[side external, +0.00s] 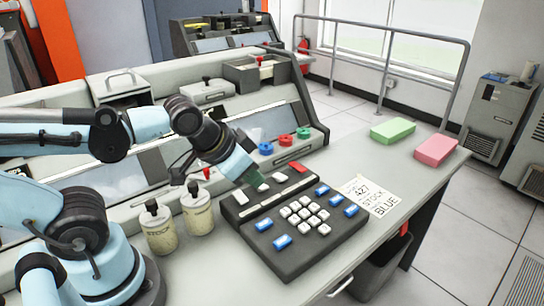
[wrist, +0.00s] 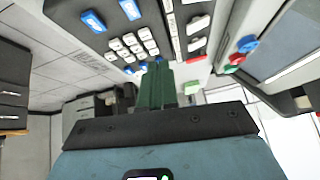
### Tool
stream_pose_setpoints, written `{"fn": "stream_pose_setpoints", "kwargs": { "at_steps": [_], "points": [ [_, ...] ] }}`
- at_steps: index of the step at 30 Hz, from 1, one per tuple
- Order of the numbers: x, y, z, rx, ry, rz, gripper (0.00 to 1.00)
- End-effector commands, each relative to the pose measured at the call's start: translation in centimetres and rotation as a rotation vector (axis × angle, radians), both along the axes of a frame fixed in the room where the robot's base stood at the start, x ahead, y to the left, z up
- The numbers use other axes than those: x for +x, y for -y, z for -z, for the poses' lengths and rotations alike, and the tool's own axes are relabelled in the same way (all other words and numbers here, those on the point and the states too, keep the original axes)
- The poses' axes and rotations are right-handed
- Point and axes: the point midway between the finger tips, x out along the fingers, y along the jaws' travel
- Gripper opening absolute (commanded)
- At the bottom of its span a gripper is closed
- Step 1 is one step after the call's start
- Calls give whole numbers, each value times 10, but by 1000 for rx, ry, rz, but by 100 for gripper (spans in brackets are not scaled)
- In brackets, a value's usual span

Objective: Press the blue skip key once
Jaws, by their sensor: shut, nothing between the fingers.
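A black key panel (side external: 327,244) lies on the desk with a block of white keys (side external: 305,214) in its middle. Several blue keys sit around them: two at the near left (side external: 282,241) and others along the right side (side external: 336,200). I cannot read which one is the skip key. My gripper (side external: 250,181) is shut and empty, over the far left row of white and red keys. In the wrist view its green fingers (wrist: 157,86) are together, with blue keys (wrist: 94,21) at the upper left. Contact with a key cannot be told.
A paper note (side external: 370,195) lies right of the panel. Green (side external: 393,130) and pink (side external: 436,149) blocks are farther right. Two lidded jars (side external: 158,230) stand left of the panel. Red, green and blue knobs (side external: 285,140) sit behind it.

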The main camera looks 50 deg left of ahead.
Motion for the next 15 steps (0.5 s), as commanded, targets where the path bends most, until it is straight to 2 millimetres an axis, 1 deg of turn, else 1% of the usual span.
{"fn": "stream_pose_setpoints", "kwargs": {
  "at_steps": [1,9,15],
  "points": [
    [0,9,0,35,1,46,0],
    [1,51,-4,266,56,273,0],
    [1,75,-11,379,116,383,0]
  ]
}}
